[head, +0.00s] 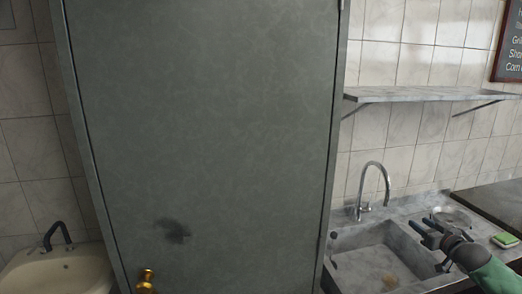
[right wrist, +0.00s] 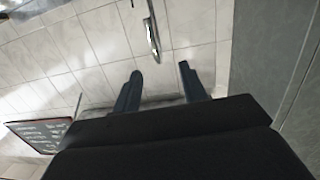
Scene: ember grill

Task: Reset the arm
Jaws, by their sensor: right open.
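My right gripper (head: 424,233) reaches in from the lower right of the head view, above the right part of the sink. Its two dark fingers also show in the right wrist view (right wrist: 157,88), spread apart with nothing between them. It is open and empty. The green-sleeved arm (head: 488,268) behind it is mine. My left gripper is not in the head view.
A grey door (head: 205,110) with a brass knob (head: 147,275) fills the middle. A stone sink (head: 345,240) with a chrome faucet (head: 374,170) stands right, below a shelf (head: 430,94). A green sponge (head: 505,240) lies on the counter. A cream basin (head: 60,272) is left.

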